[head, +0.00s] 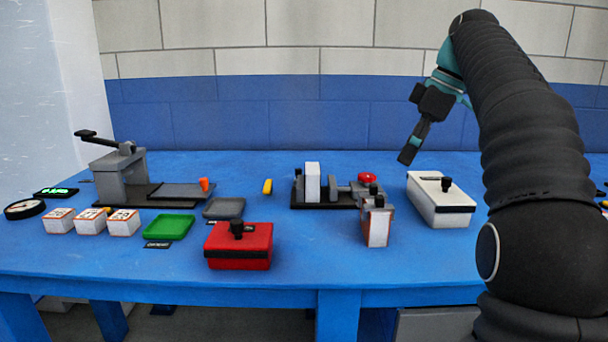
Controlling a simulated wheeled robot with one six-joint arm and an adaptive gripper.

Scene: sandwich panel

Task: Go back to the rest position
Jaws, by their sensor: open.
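My gripper (408,154) hangs at the end of my raised black arm, on the right side of the head view. It points down and left above the back of the blue table, apart from everything on it. It looks empty, and its jaws are seen nearly edge-on. Below and right of it stands a white box (441,205) with a black knob on its lid. Left of that box are a small white and brown block (377,226) with a grey top and a vise-like fixture (338,190) with a white block upright in it.
The blue table (310,262) also bears a red lidded box (239,248), a green tray (169,227), a grey tray (223,208), a lever press (122,176), several white blocks (92,220) and a round gauge (24,208). A yellow piece (267,186) lies mid-table. The back centre is clear.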

